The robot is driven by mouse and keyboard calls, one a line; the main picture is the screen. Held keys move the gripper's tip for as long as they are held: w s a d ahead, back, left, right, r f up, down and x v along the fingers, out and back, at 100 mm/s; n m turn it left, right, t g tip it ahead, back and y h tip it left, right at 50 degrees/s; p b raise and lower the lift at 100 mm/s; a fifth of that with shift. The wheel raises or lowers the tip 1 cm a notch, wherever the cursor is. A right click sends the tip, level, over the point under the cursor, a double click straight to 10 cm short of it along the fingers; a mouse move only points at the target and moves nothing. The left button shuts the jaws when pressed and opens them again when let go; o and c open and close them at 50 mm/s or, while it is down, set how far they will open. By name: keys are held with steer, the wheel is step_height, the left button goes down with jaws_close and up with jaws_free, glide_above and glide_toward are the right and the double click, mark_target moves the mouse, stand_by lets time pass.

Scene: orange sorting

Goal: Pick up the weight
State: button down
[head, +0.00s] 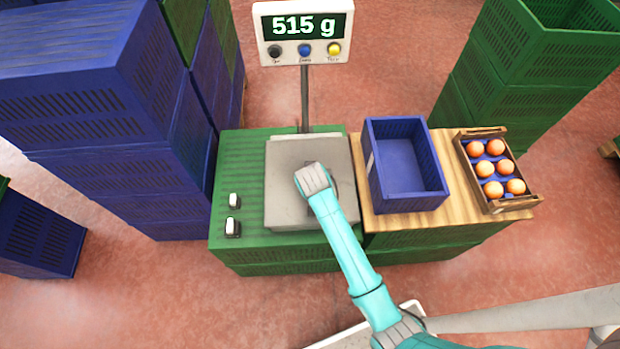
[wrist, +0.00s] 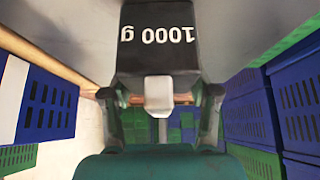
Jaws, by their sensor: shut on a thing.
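A black weight (wrist: 155,62) marked 1000 g fills the upper middle of the wrist view, its lettering upside down there. My gripper (wrist: 160,98) is shut on its pale knob, one finger on each side. In the head view my arm's end is over the grey scale pan (head: 287,215) and mostly hides the weight. I cannot tell whether the weight touches the pan. The scale display (head: 305,26) reads 515 g.
Two small weights (head: 233,228) stand on the green crate (head: 235,165) left of the scale. An empty blue crate (head: 400,207) and a wooden box (head: 522,203) of several oranges are at the right. Stacked blue crates (head: 105,140) rise at the left.

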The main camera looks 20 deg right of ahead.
step_height(320, 180, up, 10)
steer(key=shift+f, duration=0.2)
steer(key=shift+r, duration=0.15)
